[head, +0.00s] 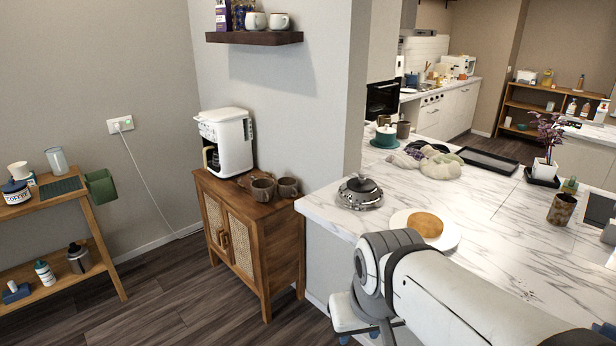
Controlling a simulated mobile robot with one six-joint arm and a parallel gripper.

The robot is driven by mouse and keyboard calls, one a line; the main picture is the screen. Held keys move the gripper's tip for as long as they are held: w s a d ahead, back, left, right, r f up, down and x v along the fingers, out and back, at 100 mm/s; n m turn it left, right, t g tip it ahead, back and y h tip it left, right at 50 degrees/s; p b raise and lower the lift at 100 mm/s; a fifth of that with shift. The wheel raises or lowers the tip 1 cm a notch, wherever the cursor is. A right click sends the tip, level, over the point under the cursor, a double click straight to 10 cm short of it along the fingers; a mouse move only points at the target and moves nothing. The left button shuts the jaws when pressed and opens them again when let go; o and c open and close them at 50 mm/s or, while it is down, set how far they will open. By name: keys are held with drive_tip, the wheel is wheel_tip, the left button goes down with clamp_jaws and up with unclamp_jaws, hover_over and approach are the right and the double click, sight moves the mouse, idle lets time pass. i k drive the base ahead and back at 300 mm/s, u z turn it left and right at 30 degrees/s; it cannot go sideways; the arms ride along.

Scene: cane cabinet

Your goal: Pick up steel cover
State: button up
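A round steel piece with a dark knob on top, which looks like the steel cover (360,192), sits on the white marble counter (490,225) near its left corner. What lies under it cannot be made out. My gripper (362,338) is low in the head view, in front of the counter's near edge and below its top. It is apart from the steel cover, which is above it in the picture. My wrist hides part of the gripper, and its fingertips are at the bottom edge, so its opening is unclear.
A white plate (451,239) with a round brown item (425,224) lies right of the cover, near my arm. Behind are a teal saucer (384,143), cloth-like items (440,168) and a black tray (488,160). A cane cabinet (250,240) with a coffee maker (228,140) stands left.

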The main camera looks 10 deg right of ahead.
sight(360, 194)
drive_tip(key=z, duration=0.05)
drive_tip(key=i, duration=1.2)
drive_tip(key=z, duration=0.55)
drive_tip(key=i, duration=0.7)
drive_tip(key=z, duration=0.1)
